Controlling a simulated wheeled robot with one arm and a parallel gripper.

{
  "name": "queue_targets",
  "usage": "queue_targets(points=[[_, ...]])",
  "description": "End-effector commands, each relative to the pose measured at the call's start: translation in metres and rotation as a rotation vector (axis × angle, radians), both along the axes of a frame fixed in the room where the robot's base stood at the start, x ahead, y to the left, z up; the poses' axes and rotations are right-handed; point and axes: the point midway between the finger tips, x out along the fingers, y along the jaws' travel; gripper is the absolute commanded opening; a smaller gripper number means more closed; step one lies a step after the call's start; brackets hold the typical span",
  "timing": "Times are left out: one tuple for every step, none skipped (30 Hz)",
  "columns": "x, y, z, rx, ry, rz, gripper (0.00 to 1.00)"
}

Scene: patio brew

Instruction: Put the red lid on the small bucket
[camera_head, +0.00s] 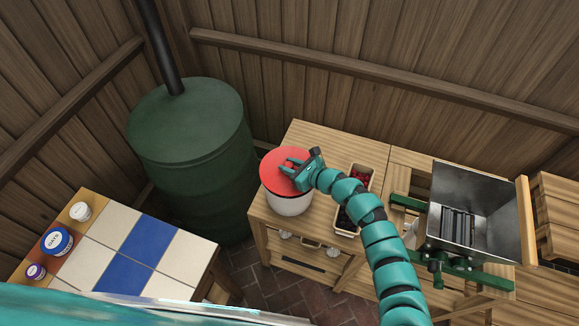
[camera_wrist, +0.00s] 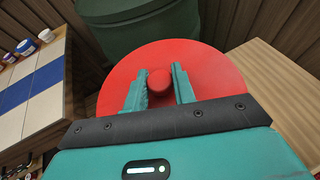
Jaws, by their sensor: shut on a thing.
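The red lid (camera_head: 275,181) is a round disc over the top of the small white bucket (camera_head: 289,206), which stands on the wooden table. In the head view I cannot tell whether the lid is fully seated on the rim. My gripper (camera_head: 291,170) is over the lid, with its fingers at the lid's middle. In the wrist view the lid (camera_wrist: 205,62) fills the middle, and its red knob (camera_wrist: 159,82) is between the two fingers of my gripper (camera_wrist: 160,88). The bucket is hidden under the lid in the wrist view.
Wooden trays (camera_head: 347,225) of dark and red fruit sit right of the bucket. A metal hopper crusher (camera_head: 474,212) stands farther right. A green barrel (camera_head: 190,140) is behind left. A tiled table (camera_head: 110,245) with several small jars is at the left.

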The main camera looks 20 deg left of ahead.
Motion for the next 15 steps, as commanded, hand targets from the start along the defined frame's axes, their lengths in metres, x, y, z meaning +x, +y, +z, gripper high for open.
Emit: queue_targets(points=[[-0.0003, 0.0006, -0.0042, 0.002, 0.003, 0.0, 0.03], [-0.0006, 0.0007, -0.0066, 0.002, 0.002, 0.0, 0.03], [-0.0008, 0.0007, -0.0087, 0.0, 0.0, 0.001, 0.03], [-0.0009, 0.0008, -0.0097, 0.0, 0.0, 0.001, 0.03], [-0.0011, 0.0008, -0.0103, 0.0, 0.001, 0.002, 0.03], [-0.0012, 0.0009, -0.0106, 0.0, 0.0, 0.002, 0.03], [-0.0011, 0.0009, -0.0105, 0.0, 0.0, 0.002, 0.03], [-0.0011, 0.0009, -0.0105, 0.0, 0.0, 0.002, 0.03], [-0.0012, 0.0009, -0.0103, 0.0, -0.001, 0.003, 0.03], [-0.0012, 0.0008, -0.0104, 0.0, 0.0, 0.002, 0.03], [-0.0012, 0.0008, -0.0104, 0.0, 0.0, 0.002, 0.32], [-0.0011, 0.0008, -0.0104, 0.0, 0.0, 0.002, 0.4], [-0.0011, 0.0008, -0.0104, 0.0, 0.0, 0.002, 0.46], [-0.0011, 0.0008, -0.0103, 0.0, 0.0, 0.002, 0.48], [-0.0011, 0.0008, -0.0103, 0.0, 0.0, 0.002, 0.48]])
